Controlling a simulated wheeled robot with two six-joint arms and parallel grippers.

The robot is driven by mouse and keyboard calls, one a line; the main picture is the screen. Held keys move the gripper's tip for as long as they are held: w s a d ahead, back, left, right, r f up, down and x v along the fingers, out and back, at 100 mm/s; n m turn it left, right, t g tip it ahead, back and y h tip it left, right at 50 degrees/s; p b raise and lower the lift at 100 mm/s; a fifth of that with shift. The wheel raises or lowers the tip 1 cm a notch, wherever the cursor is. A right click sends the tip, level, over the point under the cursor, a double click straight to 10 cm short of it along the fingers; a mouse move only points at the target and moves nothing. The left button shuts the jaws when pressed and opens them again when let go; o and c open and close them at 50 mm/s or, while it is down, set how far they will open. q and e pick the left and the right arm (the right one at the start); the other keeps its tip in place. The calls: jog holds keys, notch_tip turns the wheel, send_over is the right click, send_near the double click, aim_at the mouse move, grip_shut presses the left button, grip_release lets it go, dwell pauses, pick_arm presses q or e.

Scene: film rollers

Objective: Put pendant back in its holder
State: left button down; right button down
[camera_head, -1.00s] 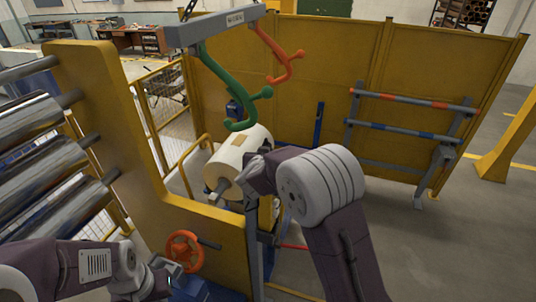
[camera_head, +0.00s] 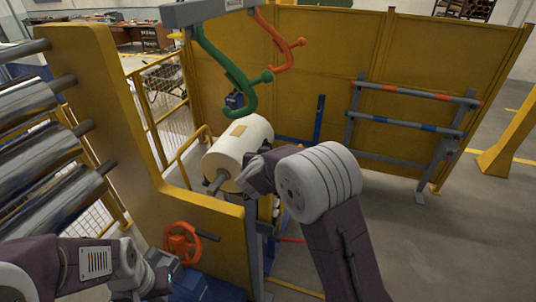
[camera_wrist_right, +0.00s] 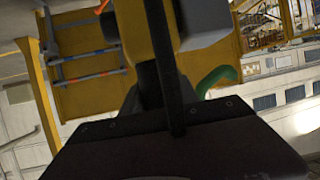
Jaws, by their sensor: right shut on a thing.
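My right gripper (camera_head: 250,184) is in front of the end of the cream roll (camera_head: 237,152) in the head view, largely hidden by its own wrist. The right wrist view shows a yellow body with a grey side, which looks like the pendant (camera_wrist_right: 206,20), close ahead of the dark gripper body. The right gripper is shut on it; the contact is hard to make out. I cannot pick out the pendant or its holder in the head view. My left gripper (camera_head: 165,270) is low at the left, near the orange handwheel (camera_head: 182,243); its jaw opening is unclear.
A green hook (camera_head: 232,78) and an orange hook (camera_head: 284,45) hang from a grey beam (camera_head: 210,12) above the roll. A yellow machine frame (camera_head: 105,120) with steel rollers (camera_head: 35,150) stands left. A yellow wall (camera_head: 330,70) stands behind. Floor at right is open.

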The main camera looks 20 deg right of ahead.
jog(key=shift+r+p, duration=0.4)
jog(key=shift+s+f, duration=0.1)
jog(key=shift+f, duration=0.25)
dwell(0.7)
jog(key=shift+c, duration=2.2)
grip_release()
jog(key=shift+s, duration=0.1)
notch_tip(320, 180, up, 7)
jog(key=p, duration=0.7)
jog(key=shift+r+p, duration=0.1)
jog(key=shift+p, duration=0.2)
